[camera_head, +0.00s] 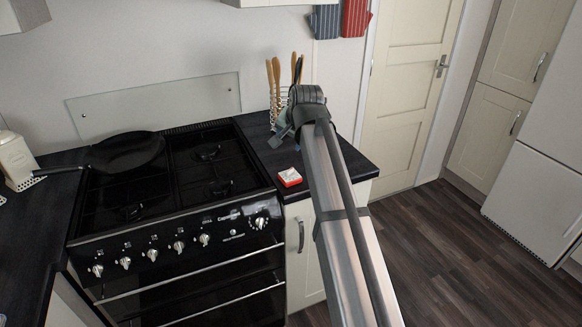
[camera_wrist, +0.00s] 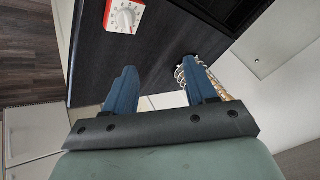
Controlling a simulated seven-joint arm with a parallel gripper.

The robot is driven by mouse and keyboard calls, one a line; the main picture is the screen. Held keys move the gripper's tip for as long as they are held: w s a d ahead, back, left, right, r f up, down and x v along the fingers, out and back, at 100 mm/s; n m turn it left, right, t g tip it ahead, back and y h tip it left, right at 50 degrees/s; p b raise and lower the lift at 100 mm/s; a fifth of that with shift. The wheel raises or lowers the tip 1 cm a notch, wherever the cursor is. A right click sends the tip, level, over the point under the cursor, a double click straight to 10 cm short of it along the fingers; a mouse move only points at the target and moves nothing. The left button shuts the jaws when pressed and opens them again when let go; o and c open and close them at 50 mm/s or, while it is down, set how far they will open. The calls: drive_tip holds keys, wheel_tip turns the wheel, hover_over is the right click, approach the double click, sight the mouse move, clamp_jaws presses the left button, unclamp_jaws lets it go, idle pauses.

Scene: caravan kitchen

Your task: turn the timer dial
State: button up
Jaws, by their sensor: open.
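The timer (camera_head: 289,177) is a small red box with a white dial face. It lies on the dark counter (camera_head: 325,172) to the right of the stove. It also shows in the wrist view (camera_wrist: 124,16) at the top left, with its white dial up. My gripper (camera_wrist: 163,82) has two blue fingers, spread apart with nothing between them. The fingers are apart from the timer, which lies beyond the left finger in the wrist view. In the head view my gripper (camera_head: 282,135) shows only partly beside the wrist, above the counter.
A utensil rack (camera_head: 284,100) with wooden-handled tools stands at the back of the counter, close to my gripper. The black stove (camera_head: 178,215) with a frying pan (camera_head: 126,152) is at left. Cloths (camera_head: 326,20) hang on the wall. The counter around the timer is clear.

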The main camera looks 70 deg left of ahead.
sight(290, 170)
drive_tip(key=shift+o, duration=0.4)
drive_tip(key=a+r+n+h, duration=0.2)
drive_tip(key=a, duration=0.4)
drive_tip(key=shift+w+a+n, duration=0.3)
drive_tip(key=shift+w+n, duration=0.1)
drive_tip(key=shift+w, duration=0.05)
drive_tip(key=d+f+n+h, duration=0.1)
drive_tip(key=f+n, duration=0.3)
drive_tip(key=d+f+n+h, duration=0.1)
drive_tip(key=f+n+h, duration=0.1)
drive_tip(key=f+n, duration=0.3)
drive_tip(key=d+f+n+h, duration=0.1)
drive_tip(key=f+n+h, duration=0.1)
drive_tip(key=f+n, duration=0.2)
drive_tip(key=shift+w+d+f+g, duration=0.1)
drive_tip(key=shift+d+f+g, duration=0.25)
drive_tip(key=shift+f, duration=0.2)
drive_tip(key=c, duration=1.1)
drive_tip(key=shift+o, duration=0.2)
drive_tip(key=shift+m, duration=0.5)
